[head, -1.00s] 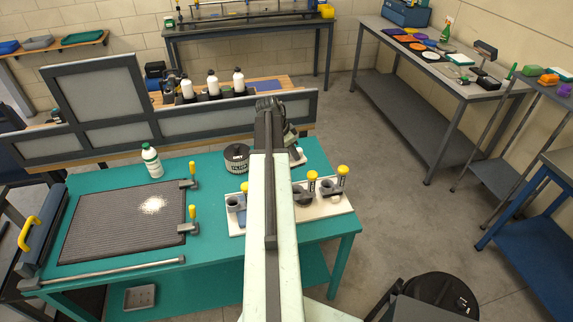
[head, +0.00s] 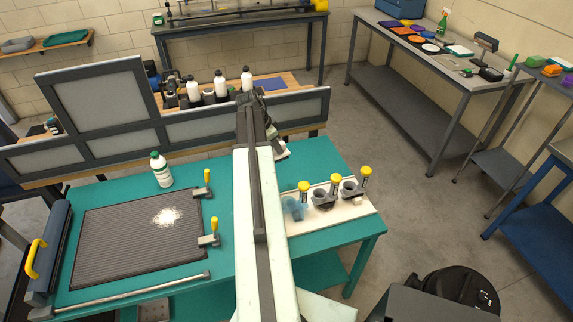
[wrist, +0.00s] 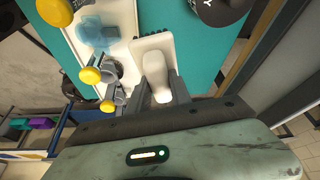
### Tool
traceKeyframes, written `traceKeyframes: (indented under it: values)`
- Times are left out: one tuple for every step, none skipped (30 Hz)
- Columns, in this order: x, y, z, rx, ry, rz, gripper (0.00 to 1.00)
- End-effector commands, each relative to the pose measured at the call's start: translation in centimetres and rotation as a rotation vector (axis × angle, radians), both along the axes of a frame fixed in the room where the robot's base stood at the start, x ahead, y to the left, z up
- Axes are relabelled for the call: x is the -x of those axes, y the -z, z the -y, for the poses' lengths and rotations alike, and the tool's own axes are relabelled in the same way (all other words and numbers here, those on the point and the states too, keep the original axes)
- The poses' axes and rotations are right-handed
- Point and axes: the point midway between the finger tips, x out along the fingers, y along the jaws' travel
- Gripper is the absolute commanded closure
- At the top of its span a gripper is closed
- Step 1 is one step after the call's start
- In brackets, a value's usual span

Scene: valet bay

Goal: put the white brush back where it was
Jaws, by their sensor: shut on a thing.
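The white brush (wrist: 153,48) is in the wrist view, its pale handle between the dark fingers of my gripper (wrist: 160,92). My gripper is shut on it. The brush's broad white head points away from the gripper, over the teal table. Whether it touches the table is unclear. In the head view, a small white part of the brush (head: 281,151) shows beside the end of my arm, near the table's back edge. Most of my gripper is hidden there by the arm.
A white rack (head: 335,213) with grey cups, yellow-capped pieces and a translucent blue thing (head: 294,207) stands right of my arm. A dark tub (wrist: 218,8) is close to the brush. A white bottle (head: 161,170) and ribbed mat (head: 130,242) are left. A framed panel (head: 200,125) stands behind.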

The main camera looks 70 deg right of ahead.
Motion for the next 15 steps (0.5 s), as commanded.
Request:
traceKeyframes:
  values:
    - [0.0,0.0,0.0,0.0,0.0,0.0,1.0]
    - [0.0,0.0,0.0,0.0,0.0,0.0,1.0]
    - [0.0,0.1,0.0,0.0,0.001,0.0,1.0]
    - [0.1,0.3,0.0,0.0,0.003,0.0,1.0]
    - [0.2,0.7,0.1,0.0,0.008,0.0,1.0]
    - [0.5,1.7,0.1,0.0,0.018,0.0,1.0]
    - [0.9,2.6,0.2,0.0,0.029,0.0,1.0]
    - [1.3,3.7,0.2,0.0,0.043,0.0,1.0]
    - [1.9,5.3,0.3,0.0,0.067,0.0,1.0]
    - [2.5,6.5,0.4,0.0,0.087,0.0,1.0]
    - [3.0,7.6,0.5,0.0,0.105,-0.001,1.0]
    - [3.7,9.0,0.5,0.0,0.131,-0.001,1.0]
    - [4.2,9.9,0.6,0.0,0.149,-0.002,1.0]
    - [4.6,10.7,0.7,0.001,0.167,-0.001,1.0]
    - [5.2,11.7,0.7,0.002,0.188,-0.001,1.0]
